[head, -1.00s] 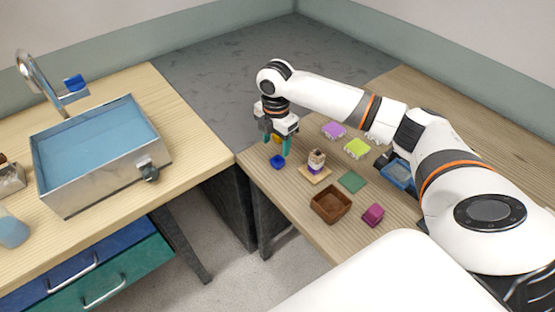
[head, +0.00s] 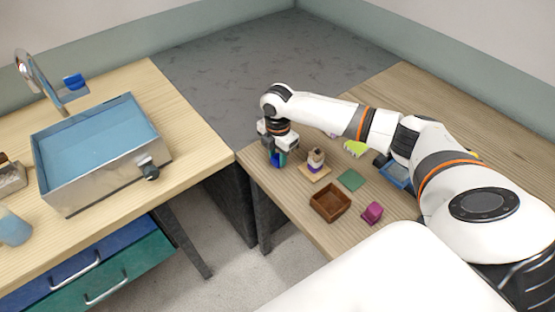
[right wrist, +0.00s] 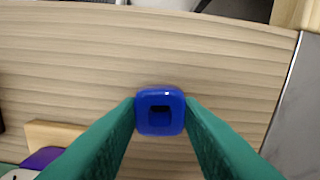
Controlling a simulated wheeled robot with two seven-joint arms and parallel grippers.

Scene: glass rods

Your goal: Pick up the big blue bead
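The big blue bead (head: 277,160) is a rounded blue block near the left corner of the right-hand wooden table. In the right wrist view the bead (right wrist: 160,111) sits between the teal fingertips, its square hole facing the camera. My right gripper (head: 277,158) points down over it, one finger touching each side, so it looks shut on the bead. Whether the bead is clear of the tabletop cannot be told. My left gripper is not in view.
A small wooden stand with stacked pieces (head: 316,161) is just right of the gripper. A brown open box (head: 330,203), magenta bead (head: 372,213), green square (head: 351,180) and blue tray (head: 397,175) are farther right. A gap separates this table from the sink (head: 100,150) counter.

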